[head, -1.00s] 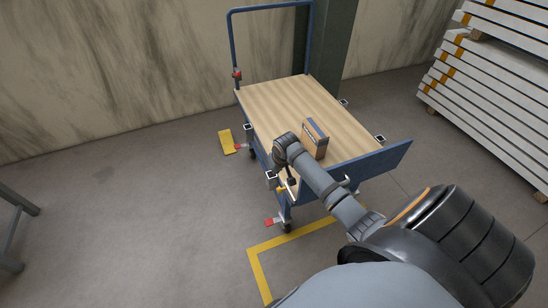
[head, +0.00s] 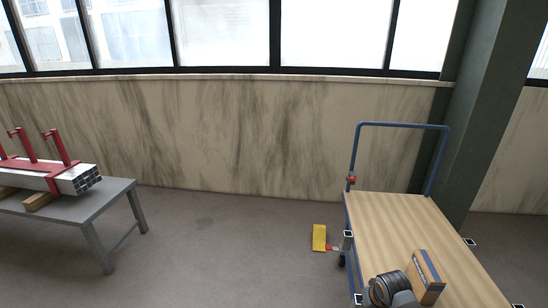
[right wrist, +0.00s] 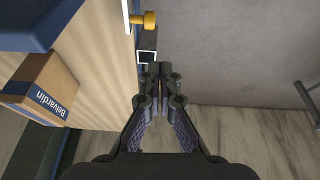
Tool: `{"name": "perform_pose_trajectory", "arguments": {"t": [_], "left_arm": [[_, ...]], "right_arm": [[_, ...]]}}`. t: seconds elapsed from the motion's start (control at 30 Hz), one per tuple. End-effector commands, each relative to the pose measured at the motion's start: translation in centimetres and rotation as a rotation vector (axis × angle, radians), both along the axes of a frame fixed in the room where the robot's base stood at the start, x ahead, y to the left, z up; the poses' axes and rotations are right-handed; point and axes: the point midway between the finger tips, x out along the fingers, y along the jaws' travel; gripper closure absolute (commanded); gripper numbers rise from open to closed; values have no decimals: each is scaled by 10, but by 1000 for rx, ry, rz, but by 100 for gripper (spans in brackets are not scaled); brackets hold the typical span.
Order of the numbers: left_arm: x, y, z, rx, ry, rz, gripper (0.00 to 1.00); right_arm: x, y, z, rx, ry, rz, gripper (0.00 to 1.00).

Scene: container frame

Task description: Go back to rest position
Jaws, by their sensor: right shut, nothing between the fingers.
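My right gripper (right wrist: 160,84) shows in the right wrist view with its fingertips together and nothing between them. It is beside the edge of the cart deck, with grey floor beyond it. In the head view only part of my right arm shows at the bottom right, in front of the cart; the fingers are out of sight there. A cardboard box (head: 428,275) with a blue label stands on the wooden deck of the cart (head: 385,215). The box (right wrist: 42,88) also shows at the left of the right wrist view, apart from the gripper. My left gripper is not in view.
The cart has a blue push handle (head: 402,126) and metal corner brackets. A yellow block (head: 319,238) is on the floor left of it. A grey table (head: 95,205) at the left bears metal tubes (head: 82,180) and red clamps.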

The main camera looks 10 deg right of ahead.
Motion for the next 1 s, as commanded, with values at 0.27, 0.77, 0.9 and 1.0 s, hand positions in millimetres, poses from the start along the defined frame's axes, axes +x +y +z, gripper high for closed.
{"name": "perform_pose_trajectory", "arguments": {"t": [0.27, 0.77, 0.9, 1.0], "left_arm": [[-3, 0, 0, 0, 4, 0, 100], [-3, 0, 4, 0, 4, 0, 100], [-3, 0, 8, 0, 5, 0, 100], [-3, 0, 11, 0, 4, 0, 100]], "right_arm": [[-98, 67, 11, -38, 26, 171, 100], [-175, 88, 35, -76, 49, 233, 100], [-169, 85, 4, -73, 64, 229, 100], [-166, 82, -23, -71, 75, 226, 100]]}}
